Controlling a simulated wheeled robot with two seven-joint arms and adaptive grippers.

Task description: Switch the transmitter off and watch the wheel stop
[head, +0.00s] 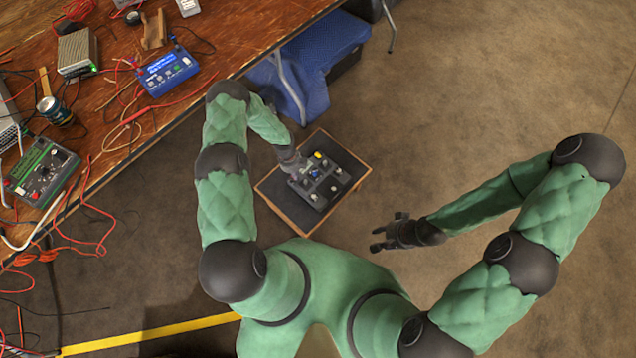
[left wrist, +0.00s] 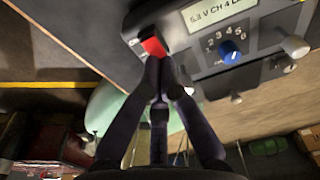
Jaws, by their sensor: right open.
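The transmitter (head: 325,193) is a dark grey box with knobs on a small table (head: 281,209). My left gripper (head: 296,165) is over the transmitter's left side. In the left wrist view, my left gripper's fingers (left wrist: 160,66) are drawn together, their tips right at the red switch; contact is not clear. My right gripper (head: 380,238) is open and empty, right of the small table. I cannot make out a wheel.
A wooden workbench (head: 120,165) at the left carries a blue device (head: 167,70), a green device (head: 42,172), a can (head: 55,111) and tangled red cables. A blue cloth (head: 325,50) lies behind the small table. The floor (head: 490,80) on the right is clear.

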